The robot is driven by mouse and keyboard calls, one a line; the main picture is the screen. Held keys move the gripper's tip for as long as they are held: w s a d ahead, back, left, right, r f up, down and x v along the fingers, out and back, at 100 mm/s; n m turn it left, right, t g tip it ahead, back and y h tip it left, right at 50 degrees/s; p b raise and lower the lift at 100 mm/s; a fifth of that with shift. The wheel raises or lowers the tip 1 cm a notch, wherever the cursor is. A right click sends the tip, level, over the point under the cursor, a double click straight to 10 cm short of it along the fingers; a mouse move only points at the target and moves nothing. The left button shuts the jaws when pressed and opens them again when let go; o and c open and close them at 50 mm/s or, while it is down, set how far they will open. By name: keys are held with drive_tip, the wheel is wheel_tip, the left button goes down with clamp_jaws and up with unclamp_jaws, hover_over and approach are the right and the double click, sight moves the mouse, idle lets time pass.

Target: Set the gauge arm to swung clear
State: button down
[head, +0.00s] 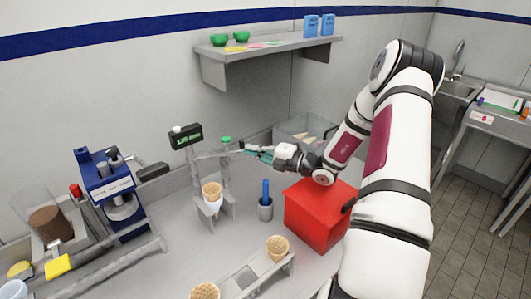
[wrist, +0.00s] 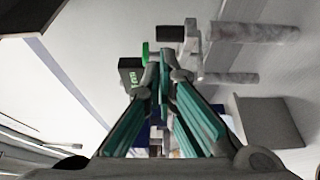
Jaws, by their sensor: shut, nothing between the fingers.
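The gauge stands at the back of the counter, with a dark display (head: 186,136) showing green digits and grey posts (head: 225,172). A thin pale bar (head: 212,155), apparently the gauge arm, runs sideways near the post tops. A green knob (head: 226,139) sits by the right post. My gripper (head: 245,150) is shut and empty, its teal fingers just right of the knob and post. Contact cannot be told. In the wrist view the fingertips (wrist: 162,62) meet near the green knob (wrist: 146,53) and the display (wrist: 130,75). The fingers partly hide the gauge.
A cone (head: 212,190) stands in a holder below the bar. A grey cup with a blue handle (head: 265,205) and a red box (head: 318,215) stand to the right. A clear bin (head: 305,130) is behind. A blue machine (head: 108,190) is at left; a shelf (head: 270,52) hangs above.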

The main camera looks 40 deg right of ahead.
drive_tip(key=shift+x, duration=0.9)
drive_tip(key=w+d+n+g+y+b, duration=0.2)
drive_tip(key=w+d+n+y+b, duration=0.1)
drive_tip(key=w, duration=0.4)
drive_tip(key=y+b, duration=0.1)
drive_tip(key=b, duration=0.1)
drive_tip(key=shift+g+b, duration=0.4)
